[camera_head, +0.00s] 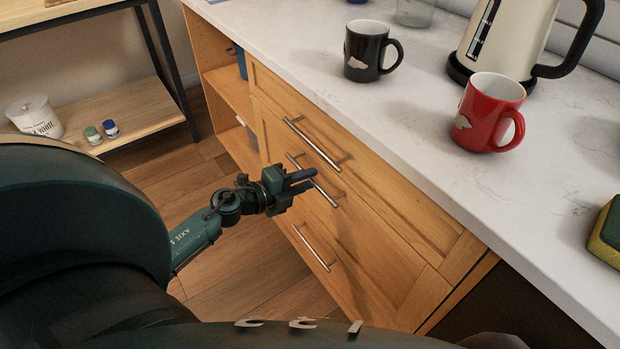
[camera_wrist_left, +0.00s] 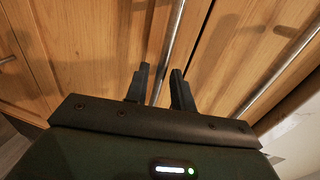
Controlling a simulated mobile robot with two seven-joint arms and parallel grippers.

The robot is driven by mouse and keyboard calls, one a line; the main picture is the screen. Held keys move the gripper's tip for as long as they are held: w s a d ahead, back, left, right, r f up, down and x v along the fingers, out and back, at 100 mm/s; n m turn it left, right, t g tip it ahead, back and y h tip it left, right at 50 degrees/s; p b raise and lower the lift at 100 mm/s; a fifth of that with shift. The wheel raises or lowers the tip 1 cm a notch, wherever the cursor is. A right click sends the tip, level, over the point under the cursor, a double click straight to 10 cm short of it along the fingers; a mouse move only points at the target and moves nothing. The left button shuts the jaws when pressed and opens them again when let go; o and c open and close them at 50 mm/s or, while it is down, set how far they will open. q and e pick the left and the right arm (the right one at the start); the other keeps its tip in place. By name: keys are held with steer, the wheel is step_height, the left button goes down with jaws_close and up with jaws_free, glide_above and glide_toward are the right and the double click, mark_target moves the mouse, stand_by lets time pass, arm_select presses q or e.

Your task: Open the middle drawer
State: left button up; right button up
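The wooden cabinet has three stacked drawers, each with a long metal bar handle, and all look closed. The middle drawer's handle (camera_head: 327,194) is partly covered by my left gripper (camera_head: 312,179). The gripper's two dark fingers are apart and point at the drawer front. In the left wrist view, the left gripper (camera_wrist_left: 161,70) has the middle handle (camera_wrist_left: 170,50) running between its fingertips, with a visible gap on at least one side. I cannot tell whether a finger touches the bar. My right gripper is not in view.
The top handle (camera_head: 312,143) is just above the gripper, and the bottom handle (camera_head: 312,248) is below. The countertop (camera_head: 420,130) overhangs with a black mug (camera_head: 366,52), red mug (camera_head: 485,115) and kettle (camera_head: 510,40). Wooden floor (camera_head: 235,260) is clear before the drawers.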

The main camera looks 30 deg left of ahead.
arm_select(q)
steer(key=shift+x, duration=0.85)
steer(key=shift+c, duration=0.4)
jaws_close()
